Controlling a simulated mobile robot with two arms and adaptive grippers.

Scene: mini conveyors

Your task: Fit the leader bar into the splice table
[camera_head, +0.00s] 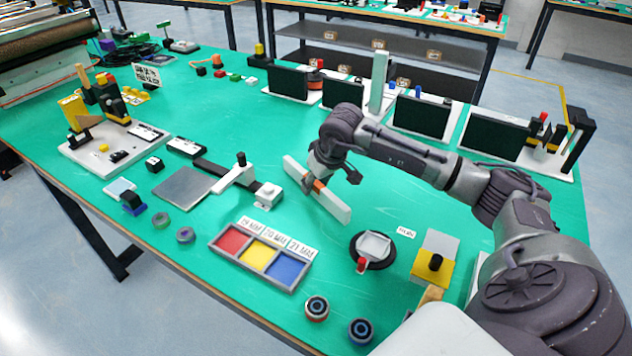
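The likely leader bar is a long white bar (333,204) with an orange section at its middle. It slants from upper left to lower right at the centre of the green table. My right gripper (325,182) is at the bar's orange middle and hides part of it; whether its fingers press on the bar is unclear. I cannot tell whether the bar is lifted or resting. The likely splice table is the grey plate (184,188) with a white arm piece (235,177), left of the bar and apart from it. My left gripper is out of view.
A tray (262,254) with red, yellow and blue compartments lies in front of the bar. A round black dish (373,249) stands to its right. Dark panels (421,116) on white bases line the back. Two small rollers (316,308) stand near the front edge.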

